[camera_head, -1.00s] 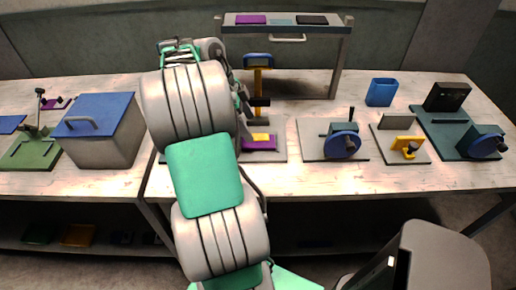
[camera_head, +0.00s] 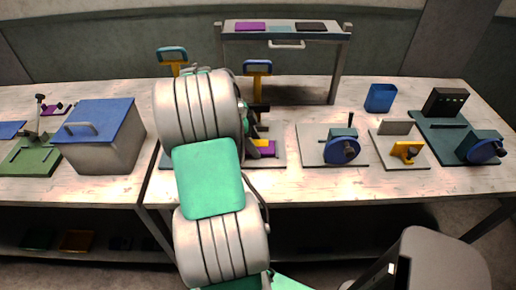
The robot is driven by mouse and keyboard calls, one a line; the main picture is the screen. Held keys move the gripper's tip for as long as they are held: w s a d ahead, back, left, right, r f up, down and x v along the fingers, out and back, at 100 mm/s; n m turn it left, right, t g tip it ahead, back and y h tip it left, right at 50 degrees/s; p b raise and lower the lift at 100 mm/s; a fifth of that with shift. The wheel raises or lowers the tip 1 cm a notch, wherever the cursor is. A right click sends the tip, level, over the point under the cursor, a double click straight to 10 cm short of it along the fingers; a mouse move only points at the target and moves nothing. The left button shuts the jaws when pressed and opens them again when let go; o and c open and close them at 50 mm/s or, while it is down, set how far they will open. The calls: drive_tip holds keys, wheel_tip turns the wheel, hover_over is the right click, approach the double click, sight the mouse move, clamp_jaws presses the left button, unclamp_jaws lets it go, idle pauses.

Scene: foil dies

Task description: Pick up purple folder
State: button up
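Several flat purple pieces show, and I cannot tell for certain which is the purple folder. One purple piece (camera_head: 250,27) lies on the raised shelf at the back. Another purple piece (camera_head: 265,149) lies low at the yellow press with the blue top (camera_head: 257,67), partly hidden by my arm. A small purple piece (camera_head: 52,109) lies at the far left, by the green fixture (camera_head: 35,152). My arm rises through the middle of the view and its links cover my gripper, so its fingers and anything between them are hidden.
A grey box with a blue lid (camera_head: 100,140) stands left of my arm. A second blue-topped press (camera_head: 172,55) stands behind my arm. Fixtures with blue wheels (camera_head: 341,150) and a blue bin (camera_head: 380,97) stand to the right. The bench front (camera_head: 400,190) is bare.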

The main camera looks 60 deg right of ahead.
drive_tip(key=c, duration=1.1)
